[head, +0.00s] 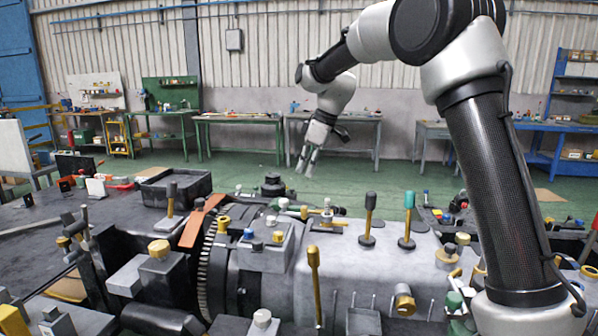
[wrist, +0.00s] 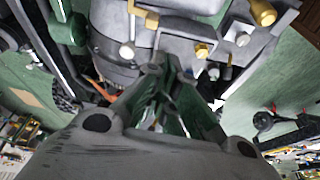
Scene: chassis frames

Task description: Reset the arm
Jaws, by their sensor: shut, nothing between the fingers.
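My gripper (head: 307,160) hangs from my bent arm above the far side of the machinery, pointing down, in the head view. In the wrist view my gripper (wrist: 160,72) shows dark fingers drawn together, with nothing held between them. The large grey machine assembly (head: 375,275) lies below and in front of it, and its grey housing also shows in the wrist view (wrist: 185,20). My gripper appears apart from the machine.
A black bin (head: 175,187) sits at the left of the machinery. Upright handles, a yellow one (head: 314,275) and a dark one (head: 370,215), rise from the machine. Workbenches (head: 235,122) line the back wall. Green floor (head: 390,178) lies open between.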

